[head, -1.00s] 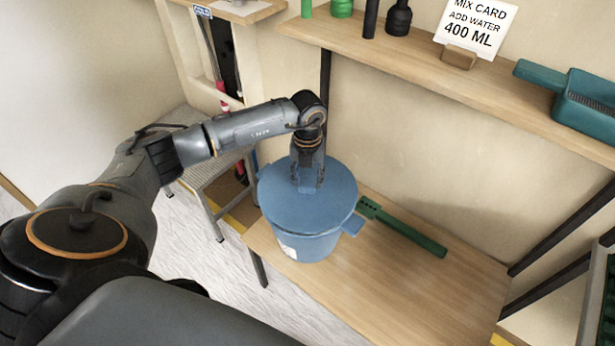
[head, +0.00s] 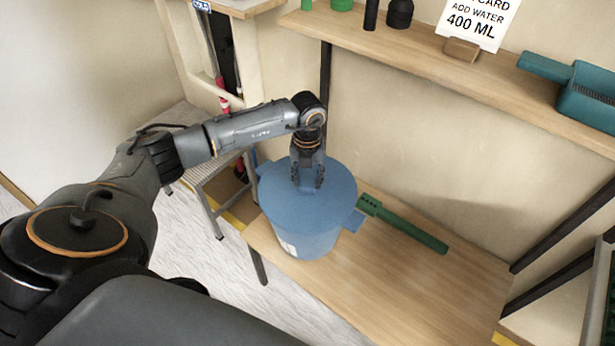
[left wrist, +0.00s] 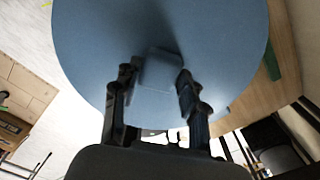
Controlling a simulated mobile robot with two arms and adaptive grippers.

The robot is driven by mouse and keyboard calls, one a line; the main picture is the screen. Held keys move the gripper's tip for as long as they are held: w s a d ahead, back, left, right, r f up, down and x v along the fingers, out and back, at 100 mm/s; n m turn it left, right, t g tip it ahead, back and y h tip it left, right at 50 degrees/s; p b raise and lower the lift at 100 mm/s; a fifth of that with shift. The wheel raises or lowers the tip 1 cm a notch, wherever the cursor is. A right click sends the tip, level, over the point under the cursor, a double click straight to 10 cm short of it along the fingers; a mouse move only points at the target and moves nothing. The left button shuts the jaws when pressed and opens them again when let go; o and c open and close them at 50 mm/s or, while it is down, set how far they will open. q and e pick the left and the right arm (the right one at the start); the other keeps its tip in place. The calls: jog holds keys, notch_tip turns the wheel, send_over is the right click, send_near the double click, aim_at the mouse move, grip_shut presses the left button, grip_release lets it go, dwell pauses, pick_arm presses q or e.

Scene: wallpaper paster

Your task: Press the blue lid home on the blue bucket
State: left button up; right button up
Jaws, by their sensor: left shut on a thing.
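The blue lid (head: 283,205) lies over the mouth of the blue bucket (head: 316,246), which stands upright at the back left of the low wooden table. Lid and bucket share nearly the same blue, and I cannot tell whether a gap remains between their rims. My left gripper (head: 308,186) points down at the lid's middle. In the left wrist view the left gripper (left wrist: 155,95) is shut on the lid's block-shaped handle (left wrist: 157,70), with a finger on each side. The lid's broad top (left wrist: 90,45) fills that view's upper part. My right gripper is not in view.
The table's front right is clear. A shelf (head: 430,75) above holds a mix card (head: 478,22), dark and green bottles and a teal tray (head: 590,98). A grey step stool (head: 215,188) stands left.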

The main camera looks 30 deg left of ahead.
aim_at(307, 182)
pick_arm(q)
jog(key=shift+f, duration=0.25)
jog(key=o, duration=1.3)
notch_tip(307, 182, up, 12)
